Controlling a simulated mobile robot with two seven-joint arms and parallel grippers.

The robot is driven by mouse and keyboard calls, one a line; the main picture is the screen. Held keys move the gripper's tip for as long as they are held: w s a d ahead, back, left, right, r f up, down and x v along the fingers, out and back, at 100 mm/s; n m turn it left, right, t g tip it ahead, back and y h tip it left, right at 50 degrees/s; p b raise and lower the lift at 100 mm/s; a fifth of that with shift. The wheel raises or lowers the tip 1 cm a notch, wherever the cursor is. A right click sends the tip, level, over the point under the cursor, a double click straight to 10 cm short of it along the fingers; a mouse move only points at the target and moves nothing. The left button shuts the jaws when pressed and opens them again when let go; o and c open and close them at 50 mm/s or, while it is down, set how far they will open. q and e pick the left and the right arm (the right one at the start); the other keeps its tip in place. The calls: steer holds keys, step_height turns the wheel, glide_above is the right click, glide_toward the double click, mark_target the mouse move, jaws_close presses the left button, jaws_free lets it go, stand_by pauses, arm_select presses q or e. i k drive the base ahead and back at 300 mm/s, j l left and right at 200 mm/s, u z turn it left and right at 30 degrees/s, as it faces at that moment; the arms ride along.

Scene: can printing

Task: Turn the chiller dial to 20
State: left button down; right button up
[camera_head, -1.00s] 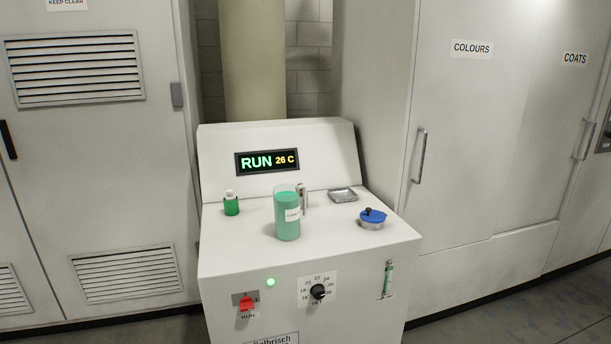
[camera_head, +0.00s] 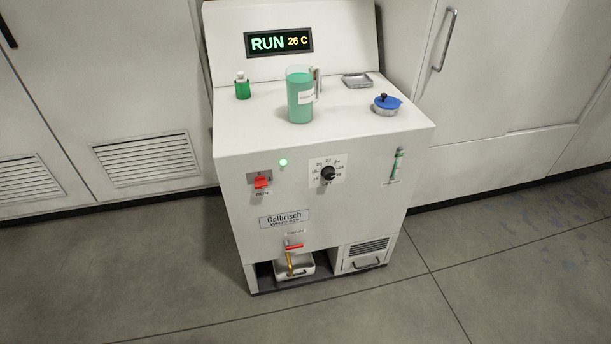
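The chiller (camera_head: 300,215) is a white cabinet with a sloped top panel, standing in the middle of the view. Its black dial (camera_head: 328,174) sits on a white scale plate on the front face, with numbers printed around it, 22 near the top and 20 to the upper left. The dial's pointer direction is too small to tell. The display (camera_head: 278,42) reads "RUN 26 C". A green lamp (camera_head: 283,162) is lit left of the dial. Neither gripper is in view.
A red switch (camera_head: 261,182) is left of the dial. On top stand a green bottle (camera_head: 242,88), a beaker of green liquid (camera_head: 300,98), a metal tray (camera_head: 357,80) and a blue-lidded pot (camera_head: 386,104). A red-handled tap (camera_head: 293,247) is low down. The floor in front is clear.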

mark_target(327, 172)
steer(key=i+l+z, duration=0.25)
steer(key=l, duration=0.3)
steer(key=i+l+z, duration=0.25)
steer(key=i+l, duration=0.15)
steer(key=l, duration=0.1)
